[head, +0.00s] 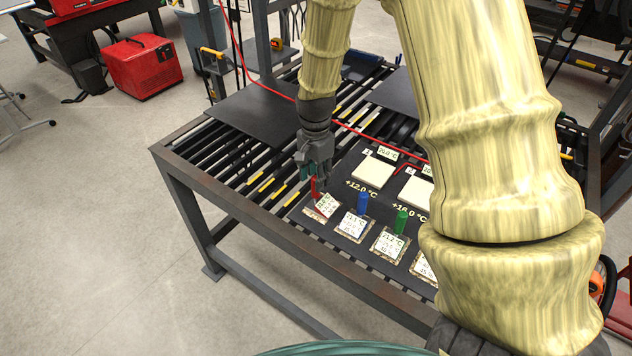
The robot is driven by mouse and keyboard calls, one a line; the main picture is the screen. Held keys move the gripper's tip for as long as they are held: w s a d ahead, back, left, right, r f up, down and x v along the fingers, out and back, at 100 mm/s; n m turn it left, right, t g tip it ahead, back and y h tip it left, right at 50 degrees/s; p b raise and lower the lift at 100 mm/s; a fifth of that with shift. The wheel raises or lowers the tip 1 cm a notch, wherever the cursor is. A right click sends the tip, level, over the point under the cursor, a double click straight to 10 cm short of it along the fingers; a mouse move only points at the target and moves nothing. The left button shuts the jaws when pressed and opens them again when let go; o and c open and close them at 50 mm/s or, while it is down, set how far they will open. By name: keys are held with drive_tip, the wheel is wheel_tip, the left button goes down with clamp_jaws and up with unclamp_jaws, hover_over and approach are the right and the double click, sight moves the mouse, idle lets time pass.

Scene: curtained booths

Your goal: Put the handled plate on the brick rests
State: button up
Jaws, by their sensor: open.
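Several small square plates with printed labels stand in a row on a dark board (335,234) on the slatted table. The nearest to my gripper has a red upright handle (315,188) and a label (326,205). Others have a blue handle (362,203) and a green handle (401,221); one more is partly hidden by my arm. My gripper (314,172) points down at the red handle's top, fingers open; whether they touch or straddle it cannot be told. Behind the row are two pale flat blocks (372,173), possibly the brick rests, with "+12.0 °C" and "+16.0 °C" printed in front.
The slatted metal table (262,262) has a raised dark frame. A dark sheet (250,113) lies on its slats at the left. A thin red cable (375,139) crosses behind the blocks. My arm covers the right side. A red machine (140,66) stands on open floor.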

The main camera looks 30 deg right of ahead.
wheel_tip(320, 180, up, 10)
drive_tip(key=b, duration=0.2)
drive_tip(key=shift+f+b, duration=0.2)
drive_tip(key=shift+b, duration=0.2)
